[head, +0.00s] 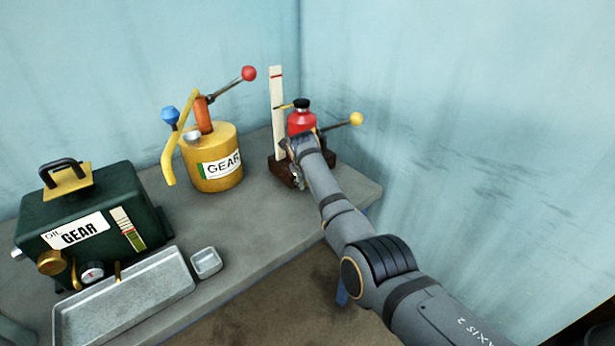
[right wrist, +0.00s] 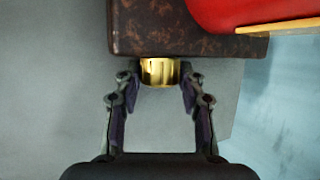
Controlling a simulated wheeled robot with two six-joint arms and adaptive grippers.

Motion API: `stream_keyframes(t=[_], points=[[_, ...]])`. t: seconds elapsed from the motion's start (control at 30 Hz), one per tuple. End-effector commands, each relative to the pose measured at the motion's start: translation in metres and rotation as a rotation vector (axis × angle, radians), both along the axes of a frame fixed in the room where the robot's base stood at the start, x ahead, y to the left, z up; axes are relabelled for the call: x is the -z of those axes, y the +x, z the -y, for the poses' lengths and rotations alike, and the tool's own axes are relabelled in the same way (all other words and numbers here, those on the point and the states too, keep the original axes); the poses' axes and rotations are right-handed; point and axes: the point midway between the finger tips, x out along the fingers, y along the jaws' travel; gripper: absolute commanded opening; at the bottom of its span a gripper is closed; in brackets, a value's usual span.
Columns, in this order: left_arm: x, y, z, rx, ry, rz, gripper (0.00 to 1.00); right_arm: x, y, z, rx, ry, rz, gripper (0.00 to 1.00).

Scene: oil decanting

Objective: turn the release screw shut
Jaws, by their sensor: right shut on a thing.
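The release screw (right wrist: 160,71) is a short brass knob on the edge of a dark brown, rust-mottled base (right wrist: 150,28) in the right wrist view. My right gripper (right wrist: 159,88) is shut on the screw, with one finger on each side of it. In the head view the base (head: 331,158) carries a red body (head: 301,121) with a black cap and a lever ending in a yellow ball (head: 356,118). My right arm hides the screw there. My left gripper is not in view.
A white marked scale (head: 278,105) stands beside the red body. A yellow gear oil can (head: 214,168) with a red-knobbed lever is to the left. A green gear oil box (head: 90,212), a metal tray (head: 130,293) and a small dish (head: 206,262) are farther left. Blue walls close the back and right.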

Motion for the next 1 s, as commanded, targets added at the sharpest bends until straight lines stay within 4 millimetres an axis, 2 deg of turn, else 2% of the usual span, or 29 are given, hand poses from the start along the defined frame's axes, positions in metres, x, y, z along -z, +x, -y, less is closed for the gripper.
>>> stream_keyframes(t=[0.3,0.33,0.47,0.8,0.87,1.0], points=[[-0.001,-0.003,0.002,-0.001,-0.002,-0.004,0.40,0.000,-0.001,0.000,0.000,-0.014,0.009,0.09],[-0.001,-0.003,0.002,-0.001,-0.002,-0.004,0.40,0.000,-0.001,0.000,0.000,-0.014,0.009,0.44],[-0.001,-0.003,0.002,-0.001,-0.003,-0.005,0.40,0.000,0.000,0.000,0.001,-0.014,0.009,0.62],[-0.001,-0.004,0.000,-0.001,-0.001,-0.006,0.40,-0.003,0.000,0.000,0.000,-0.013,0.010,0.63],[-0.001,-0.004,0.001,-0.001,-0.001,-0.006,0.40,-0.009,0.000,0.000,0.000,-0.013,0.011,0.63],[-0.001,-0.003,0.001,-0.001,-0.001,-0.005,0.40,-0.039,0.001,-0.001,-0.001,-0.012,0.014,0.63]])
